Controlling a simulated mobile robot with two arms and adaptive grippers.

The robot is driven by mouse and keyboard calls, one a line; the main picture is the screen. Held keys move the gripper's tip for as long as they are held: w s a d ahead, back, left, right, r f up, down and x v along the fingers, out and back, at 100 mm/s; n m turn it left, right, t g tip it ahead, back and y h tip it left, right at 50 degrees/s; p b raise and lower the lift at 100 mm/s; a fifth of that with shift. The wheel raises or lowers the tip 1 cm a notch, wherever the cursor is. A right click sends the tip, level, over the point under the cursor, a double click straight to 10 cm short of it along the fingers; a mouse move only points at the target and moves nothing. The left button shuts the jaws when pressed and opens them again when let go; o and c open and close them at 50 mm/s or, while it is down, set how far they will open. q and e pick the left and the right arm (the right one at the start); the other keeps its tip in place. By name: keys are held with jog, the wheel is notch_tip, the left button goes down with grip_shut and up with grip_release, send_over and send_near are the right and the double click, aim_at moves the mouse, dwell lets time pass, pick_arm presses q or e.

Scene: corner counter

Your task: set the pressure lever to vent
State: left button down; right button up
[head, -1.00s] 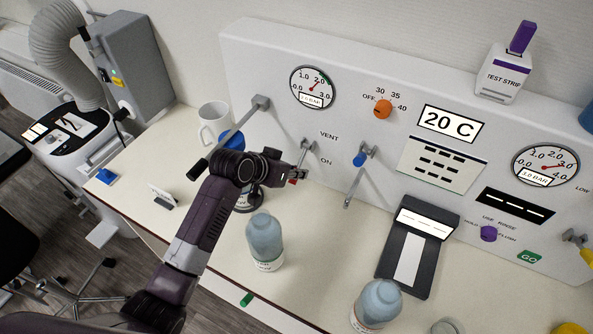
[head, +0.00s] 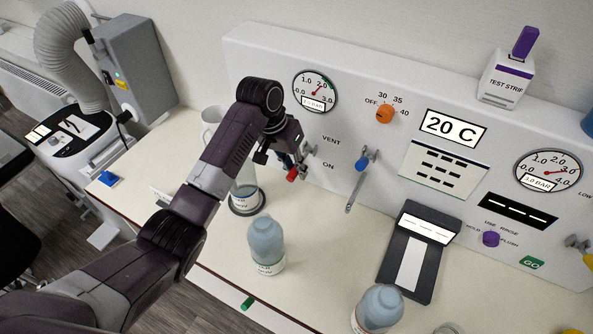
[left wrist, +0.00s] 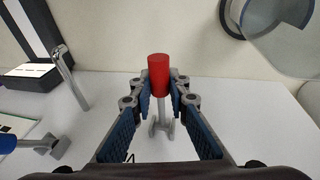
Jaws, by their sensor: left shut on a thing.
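The pressure lever has a red grip (head: 292,174) and a grey mount (head: 309,151) on the white panel, left of the VENT and ON labels (head: 330,153). Its red end points down and out from the panel. I cannot tell which label it is set at. In the left wrist view the red grip (left wrist: 159,75) stands between the fingers, with its grey stem and bracket behind. My left gripper (head: 287,160) is shut on the lever, reaching down to it from the upper left. The pressure gauge (head: 316,92) is above it. My right gripper is not in view.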

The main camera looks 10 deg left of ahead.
pick_arm(q)
jog(key=shift+r+g, duration=0.3)
jog(key=shift+w, duration=0.1)
jog(key=c, duration=1.8)
grip_release()
jog(key=v, duration=1.2)
jog(key=shift+d, duration=0.1)
